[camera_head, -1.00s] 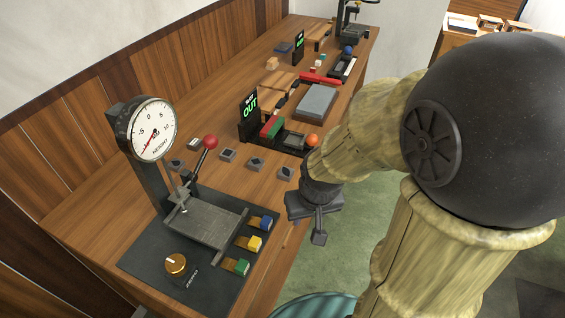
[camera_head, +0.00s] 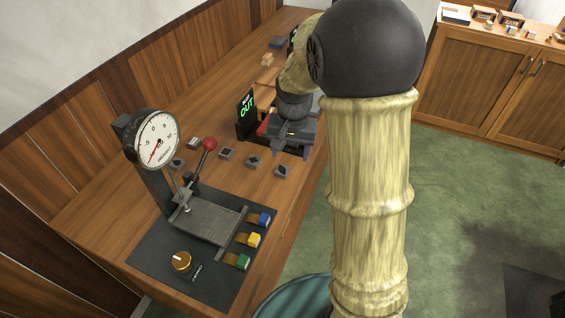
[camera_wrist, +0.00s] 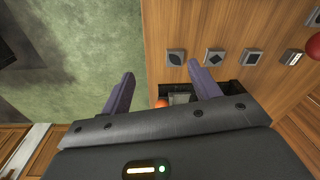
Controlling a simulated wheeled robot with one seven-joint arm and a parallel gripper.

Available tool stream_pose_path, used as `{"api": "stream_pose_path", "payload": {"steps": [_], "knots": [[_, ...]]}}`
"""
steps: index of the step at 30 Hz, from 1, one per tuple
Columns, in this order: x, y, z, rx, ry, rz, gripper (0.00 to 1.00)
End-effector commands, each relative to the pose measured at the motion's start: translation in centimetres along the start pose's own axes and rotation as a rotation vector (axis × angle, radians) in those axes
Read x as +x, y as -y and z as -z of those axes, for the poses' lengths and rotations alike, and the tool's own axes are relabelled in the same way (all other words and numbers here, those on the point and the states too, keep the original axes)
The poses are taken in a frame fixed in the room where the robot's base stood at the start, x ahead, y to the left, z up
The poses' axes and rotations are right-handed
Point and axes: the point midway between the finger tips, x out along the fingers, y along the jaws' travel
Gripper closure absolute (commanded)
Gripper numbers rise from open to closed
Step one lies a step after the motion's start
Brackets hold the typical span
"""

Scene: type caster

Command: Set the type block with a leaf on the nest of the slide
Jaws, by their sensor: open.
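Several dark type blocks stand in a row on the bench. The one with what looks like a leaf (camera_wrist: 176,57) is leftmost in the wrist view and nearest the bench edge in the head view (camera_head: 282,171). My gripper (camera_wrist: 160,70) is open and empty, pointing down above the bench edge beside that block; in the head view it shows beyond the row (camera_head: 291,152). The slide has an orange knob (camera_wrist: 162,103) and a grey part (camera_wrist: 180,98), possibly its nest, partly hidden behind my gripper. A diamond block (camera_wrist: 214,56) stands beside the leaf block.
A height gauge (camera_head: 157,139) with a red-knobbed lever (camera_head: 209,144) stands on a dark base (camera_head: 150,254) in front. Blue, yellow and green keys (camera_head: 254,240) line its right side. Green floor lies beyond the bench edge.

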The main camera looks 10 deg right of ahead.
Motion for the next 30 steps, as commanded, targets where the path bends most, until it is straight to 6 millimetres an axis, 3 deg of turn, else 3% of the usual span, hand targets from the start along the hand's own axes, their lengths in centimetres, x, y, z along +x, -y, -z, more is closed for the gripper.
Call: {"api": "stream_pose_path", "payload": {"steps": [1, 3, 9, 22, 30], "knots": [[-1.4, 0.8, 1.8, 0.045, 0.015, -0.009, 0.38], [-2.0, 1.7, 3.7, 0.106, 0.036, -0.022, 0.38], [-2.9, 3.1, 6.7, 0.214, 0.067, -0.046, 0.38], [-2.5, 3.2, 6.9, 0.227, 0.071, -0.049, 0.38], [1.3, 3.1, 6.5, 0.225, 0.075, -0.052, 0.38]]}}
